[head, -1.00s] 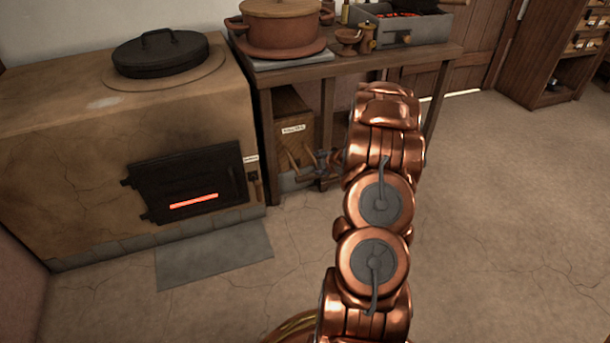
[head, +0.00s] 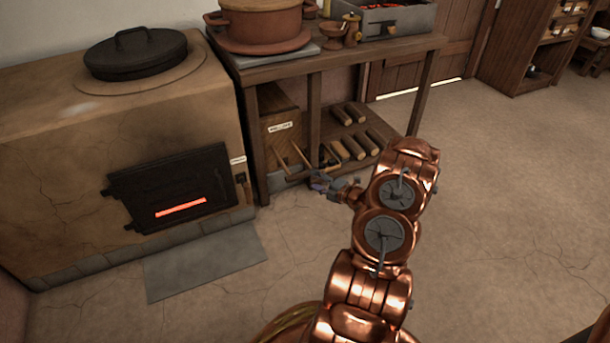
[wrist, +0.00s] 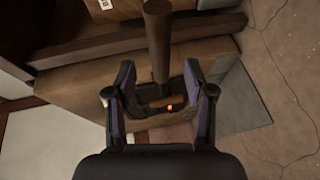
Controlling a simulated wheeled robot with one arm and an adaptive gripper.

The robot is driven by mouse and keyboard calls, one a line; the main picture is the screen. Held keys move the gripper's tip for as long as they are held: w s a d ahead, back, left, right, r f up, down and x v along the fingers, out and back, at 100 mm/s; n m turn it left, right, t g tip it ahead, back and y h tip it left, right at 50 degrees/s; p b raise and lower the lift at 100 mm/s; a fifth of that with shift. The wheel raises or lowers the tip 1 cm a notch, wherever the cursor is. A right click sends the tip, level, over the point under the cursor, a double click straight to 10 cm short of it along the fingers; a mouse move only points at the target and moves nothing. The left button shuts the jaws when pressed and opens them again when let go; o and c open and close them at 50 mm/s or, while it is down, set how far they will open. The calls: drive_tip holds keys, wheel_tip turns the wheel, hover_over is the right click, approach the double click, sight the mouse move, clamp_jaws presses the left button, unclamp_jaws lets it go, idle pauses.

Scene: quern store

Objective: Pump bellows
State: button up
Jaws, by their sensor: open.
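The bellows seem to be the wooden box with a white label (head: 283,127) under the table, with light wooden bars at its lower front. My gripper (head: 320,184) is open and empty, low in front of these bars and the table's front leg. In the wrist view a round brown wooden handle (wrist: 158,40) reaches down from the top, its end between the spread fingers (wrist: 160,78). I cannot tell whether it touches a finger. The clay stove (head: 60,160) stands to the left, its dark door (head: 170,185) showing an orange glow.
The wooden table (head: 340,56) carries a lidded clay pot (head: 260,22) and a grey tray of embers (head: 395,20). Several logs (head: 340,148) lie on its lower shelf. A grey slab (head: 205,268) lies before the stove. The floor (head: 490,190) at right is clear.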

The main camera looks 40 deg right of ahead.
sight(305, 177)
drive_tip(key=w, duration=0.1)
drive_tip(key=w+f+b, duration=0.1)
drive_tip(key=w, duration=0.3)
drive_tip(key=shift+a+f+b, duration=0.15)
drive_tip(key=shift+a+b, duration=0.2)
drive_tip(key=shift+a, duration=0.05)
drive_tip(key=shift+w, duration=0.75)
drive_tip(key=shift+c, duration=0.2)
clamp_jaws()
